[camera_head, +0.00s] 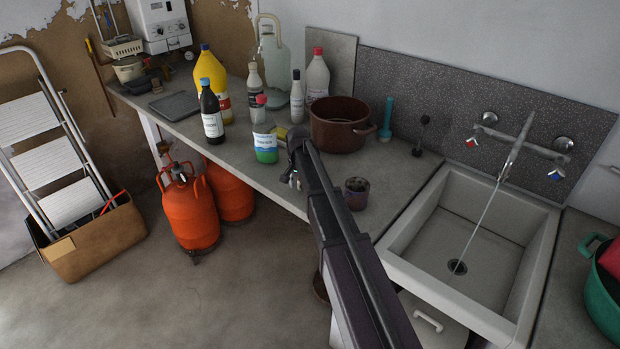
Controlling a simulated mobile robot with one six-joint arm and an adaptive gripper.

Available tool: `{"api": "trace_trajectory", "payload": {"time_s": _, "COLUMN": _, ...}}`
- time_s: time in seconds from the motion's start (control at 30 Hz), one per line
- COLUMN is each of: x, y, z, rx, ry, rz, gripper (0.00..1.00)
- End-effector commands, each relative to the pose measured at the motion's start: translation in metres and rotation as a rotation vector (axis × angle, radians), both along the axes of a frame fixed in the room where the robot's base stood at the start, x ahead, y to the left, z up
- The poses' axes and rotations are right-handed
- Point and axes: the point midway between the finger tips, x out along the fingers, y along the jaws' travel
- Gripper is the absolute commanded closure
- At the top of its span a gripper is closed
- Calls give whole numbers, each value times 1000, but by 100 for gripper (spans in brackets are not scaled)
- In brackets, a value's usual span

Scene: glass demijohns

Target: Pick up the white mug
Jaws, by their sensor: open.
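I see no white mug in this view; my arm covers part of the counter. A small dark brownish cup or jar (357,194) stands near the counter's front edge, just right of my arm. My gripper (291,182) is at the far end of the arm, over the front edge of the counter. It is small and partly hidden by my arm. It is open, and I see nothing held in it.
A green-and-white container (265,148) stands close left of my gripper. A brown pot (340,125) is behind it. Several bottles and a glass demijohn (270,58) stand farther back. The sink (470,255) with running water is right. Orange gas cylinders (188,212) stand below.

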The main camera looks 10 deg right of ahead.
Motion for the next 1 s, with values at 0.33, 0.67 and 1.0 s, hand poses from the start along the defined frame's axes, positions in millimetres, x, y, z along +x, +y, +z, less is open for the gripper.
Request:
{"api": "trace_trajectory", "payload": {"time_s": 0.33, "x": 0, "y": 0, "z": 0, "rx": 0, "ry": 0, "rz": 0, "gripper": 73}}
{"api": "trace_trajectory", "payload": {"time_s": 0.67, "x": 0, "y": 0, "z": 0, "rx": 0, "ry": 0, "rz": -1, "gripper": 100}}
{"api": "trace_trajectory", "payload": {"time_s": 1.0, "x": 0, "y": -1, "z": 4, "rx": 0, "ry": 0, "rz": -1, "gripper": 100}}
